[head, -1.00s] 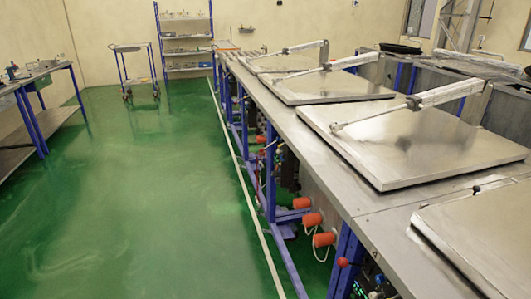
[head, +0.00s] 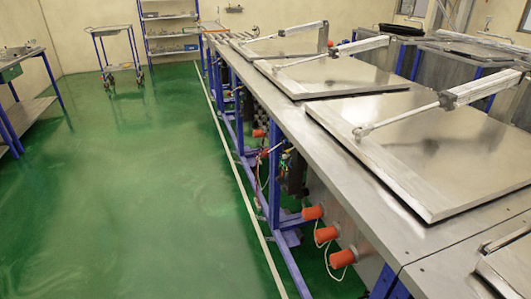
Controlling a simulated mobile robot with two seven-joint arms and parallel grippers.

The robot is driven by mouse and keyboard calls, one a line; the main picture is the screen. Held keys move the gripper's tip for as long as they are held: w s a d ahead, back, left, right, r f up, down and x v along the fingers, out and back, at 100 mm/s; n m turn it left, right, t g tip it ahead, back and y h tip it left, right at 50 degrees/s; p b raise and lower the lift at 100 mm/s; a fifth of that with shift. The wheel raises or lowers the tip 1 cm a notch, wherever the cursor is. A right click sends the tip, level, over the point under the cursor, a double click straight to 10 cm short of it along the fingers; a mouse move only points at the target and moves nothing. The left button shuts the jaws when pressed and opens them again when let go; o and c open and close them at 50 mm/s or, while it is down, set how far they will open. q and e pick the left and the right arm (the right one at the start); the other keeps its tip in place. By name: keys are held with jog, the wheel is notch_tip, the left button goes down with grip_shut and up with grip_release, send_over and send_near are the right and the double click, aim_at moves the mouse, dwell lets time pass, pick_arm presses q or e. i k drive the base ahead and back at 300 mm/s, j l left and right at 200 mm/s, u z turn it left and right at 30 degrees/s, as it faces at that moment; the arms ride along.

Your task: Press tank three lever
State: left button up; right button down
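A long steel bench of tanks (head: 350,165) runs along the right side, with several flat metal lids lying shut on it. The nearest full lid (head: 440,150) has a pneumatic cylinder arm (head: 420,112) across its top. Two more lids show farther back, a middle lid (head: 345,75) and a far lid (head: 290,46). A corner of another lid (head: 510,262) is at the bottom right. I see no tank numbers, and no lever can be made out clearly. Neither of my grippers is in view.
Orange-red cylindrical fittings (head: 326,235) stick out from the bench's blue frame (head: 276,190) toward the aisle. The green floor (head: 140,190) left of the white line (head: 235,180) is clear. A cart (head: 118,60), shelves (head: 170,30) and a left-hand table (head: 30,110) stand around it.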

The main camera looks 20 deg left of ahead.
aim_at(264, 154)
jog(key=i+j, duration=0.8)
jog(key=j, duration=0.15)
jog(key=i+j+u, duration=0.15)
jog(key=i+j, duration=0.6)
jog(key=j, duration=0.25)
